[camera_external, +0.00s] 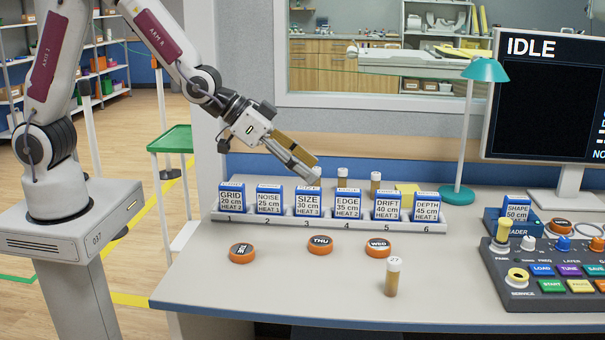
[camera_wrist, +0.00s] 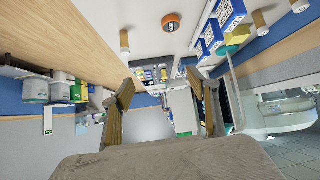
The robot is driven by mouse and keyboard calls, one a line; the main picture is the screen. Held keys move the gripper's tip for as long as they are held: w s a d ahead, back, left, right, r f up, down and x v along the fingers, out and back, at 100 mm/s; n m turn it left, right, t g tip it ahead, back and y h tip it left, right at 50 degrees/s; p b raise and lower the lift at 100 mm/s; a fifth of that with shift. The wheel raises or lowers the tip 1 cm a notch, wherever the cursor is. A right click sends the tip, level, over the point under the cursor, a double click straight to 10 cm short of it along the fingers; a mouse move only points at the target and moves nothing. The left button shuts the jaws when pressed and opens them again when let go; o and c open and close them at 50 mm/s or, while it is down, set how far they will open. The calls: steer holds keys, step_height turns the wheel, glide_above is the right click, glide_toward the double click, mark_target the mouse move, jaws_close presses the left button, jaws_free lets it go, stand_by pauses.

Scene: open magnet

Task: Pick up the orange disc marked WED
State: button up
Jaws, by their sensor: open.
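The orange disc marked WED (camera_external: 377,247) lies flat on the desk in front of the block row, right of the middle. The disc marked THU (camera_external: 320,244) lies to its left, and a third orange disc (camera_external: 242,252) with an unclear label lies further left. My gripper (camera_external: 312,168) is open and empty, tilted down to the right above and behind the SIZE block, apart from WED. In the wrist view my fingers (camera_wrist: 167,95) are spread with nothing between them. An orange disc (camera_wrist: 172,22) shows at the top there; its label is unreadable.
A rack (camera_external: 330,221) holds several blue-and-white blocks between my gripper and the discs. A small capped vial (camera_external: 392,277) stands just in front of WED. A button console (camera_external: 548,268) and a teal lamp (camera_external: 457,193) are at the right. The front left desk is clear.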

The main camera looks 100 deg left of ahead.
steer(key=w+a+f+t, duration=0.1)
steer(key=w+a+f, duration=0.1)
steer(key=w+f, duration=0.5)
steer(key=t+y, duration=0.1)
steer(key=y, duration=0.1)
glide_toward(377, 244)
steer(key=shift+a+f+n, duration=0.2)
steer(key=shift+a+n, duration=0.05)
steer(key=shift+n, duration=0.15)
steer(key=shift+w+a+f+t, duration=0.1)
steer(key=shift+f+t, duration=0.05)
steer(key=shift+f, duration=0.2)
steer(key=shift+w+a+f+t, duration=0.1)
steer(key=shift+f+t, duration=0.05)
steer(key=shift+f, duration=0.25)
steer(key=shift+x, duration=1.2)
steer(key=shift+w, duration=0.15)
steer(key=shift+w+f, duration=0.2)
steer(key=shift+w, duration=1.2)
steer(key=shift+x, duration=1.15)
